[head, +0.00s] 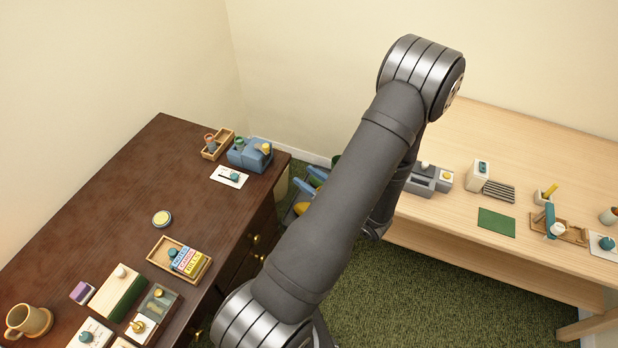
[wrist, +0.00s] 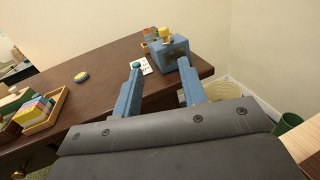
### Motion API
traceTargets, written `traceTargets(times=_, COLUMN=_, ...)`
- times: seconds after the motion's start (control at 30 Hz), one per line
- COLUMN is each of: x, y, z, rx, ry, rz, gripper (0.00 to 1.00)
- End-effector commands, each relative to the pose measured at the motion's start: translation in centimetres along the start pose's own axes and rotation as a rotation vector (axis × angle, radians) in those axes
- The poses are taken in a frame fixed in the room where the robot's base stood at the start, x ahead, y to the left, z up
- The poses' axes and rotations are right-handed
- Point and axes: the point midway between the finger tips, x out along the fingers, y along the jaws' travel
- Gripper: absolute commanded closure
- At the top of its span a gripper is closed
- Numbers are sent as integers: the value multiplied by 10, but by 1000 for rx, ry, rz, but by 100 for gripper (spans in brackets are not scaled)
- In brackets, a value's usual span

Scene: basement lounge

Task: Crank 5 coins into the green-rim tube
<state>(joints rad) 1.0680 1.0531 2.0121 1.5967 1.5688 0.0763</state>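A blue box (head: 249,158) with a yellow knob (head: 265,148) stands near the back right corner of the dark desk. A small green-topped piece (head: 239,143) shows at its left end; I cannot tell if it is the green-rim tube. In the wrist view the blue box (wrist: 169,50) and its yellow knob (wrist: 164,32) are ahead of my gripper. No coins can be made out. My gripper (wrist: 160,66) is open and empty, its two blue fingers wide apart, short of the box. In the head view my gripper (head: 309,180) is partly behind my arm, beyond the desk's right edge.
A wooden tray (head: 227,133) with small pieces stands left of the box, a white card (head: 229,184) with a teal knob in front. A round tin (head: 162,218) and a tray of coloured blocks (head: 189,260) lie nearer. The desk's middle is mostly clear. A light desk (head: 540,140) stands right.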

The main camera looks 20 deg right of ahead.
Motion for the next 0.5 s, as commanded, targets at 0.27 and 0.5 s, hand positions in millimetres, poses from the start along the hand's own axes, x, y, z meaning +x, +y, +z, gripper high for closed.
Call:
traceTargets(times=0.27, x=2, y=-19, z=0, rx=-6, ry=-8, rz=78, gripper=62)
traceTargets(times=0.5, x=6, y=-36, z=0, rx=-1, ry=0, rz=173, gripper=62)
